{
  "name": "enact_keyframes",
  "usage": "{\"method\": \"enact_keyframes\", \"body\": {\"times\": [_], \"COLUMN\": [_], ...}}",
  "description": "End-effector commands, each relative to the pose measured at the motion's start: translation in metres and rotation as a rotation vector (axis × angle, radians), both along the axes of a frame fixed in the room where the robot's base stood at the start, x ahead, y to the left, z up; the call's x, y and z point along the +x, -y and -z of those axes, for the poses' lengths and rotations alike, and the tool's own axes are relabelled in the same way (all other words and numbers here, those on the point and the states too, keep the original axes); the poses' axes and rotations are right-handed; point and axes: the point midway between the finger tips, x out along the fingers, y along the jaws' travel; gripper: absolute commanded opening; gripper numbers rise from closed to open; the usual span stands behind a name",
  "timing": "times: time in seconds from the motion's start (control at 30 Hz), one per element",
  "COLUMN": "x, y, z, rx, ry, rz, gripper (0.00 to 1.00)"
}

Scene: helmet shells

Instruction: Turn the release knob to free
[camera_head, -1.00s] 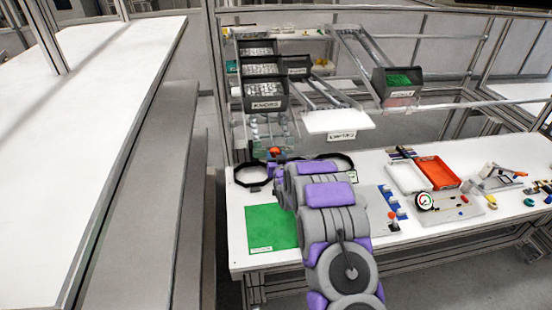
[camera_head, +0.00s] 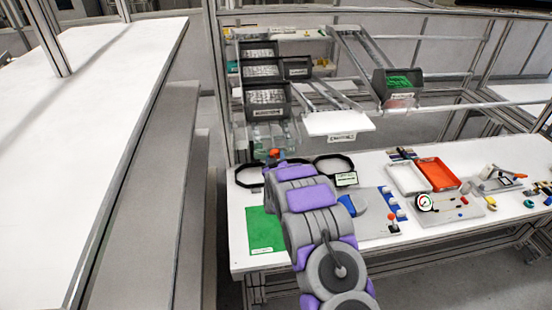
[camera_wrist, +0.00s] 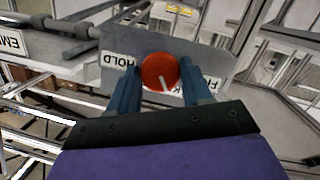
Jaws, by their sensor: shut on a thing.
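The red round knob (camera_wrist: 157,73) sits between the two blue fingers of my gripper (camera_wrist: 160,82) in the wrist view, mounted on a grey plate (camera_wrist: 190,48). My gripper is shut on it. A white line on the knob points down and slightly right in this view. A label reading HOLD (camera_wrist: 116,60) is left of the knob; the label to its right (camera_wrist: 207,84) is partly covered by a finger. In the head view the knob shows as a small orange-red spot (camera_head: 274,153) just beyond my arm, where my fingers are hard to make out.
Two black rings (camera_head: 335,163) lie behind my arm on the white table. A green mat (camera_head: 262,230) is at left. A white tray (camera_head: 407,178), a red tray (camera_head: 438,174) and a gauge panel (camera_head: 462,205) are at right. Grey bins (camera_head: 265,97) stand behind.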

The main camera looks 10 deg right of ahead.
Motion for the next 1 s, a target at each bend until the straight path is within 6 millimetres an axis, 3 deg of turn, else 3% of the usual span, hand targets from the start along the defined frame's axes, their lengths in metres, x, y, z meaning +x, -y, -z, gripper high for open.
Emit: {"method": "enact_keyframes", "body": {"times": [0.5,1.0], "x": [-0.0007,-0.0007], "y": [-0.0032,-0.0032], "z": [0.0034,0.0042], "rx": [-0.171,-0.201], "ry": [-0.006,-0.006], "rz": [0.030,0.037], "gripper": [0.18,0.18]}}
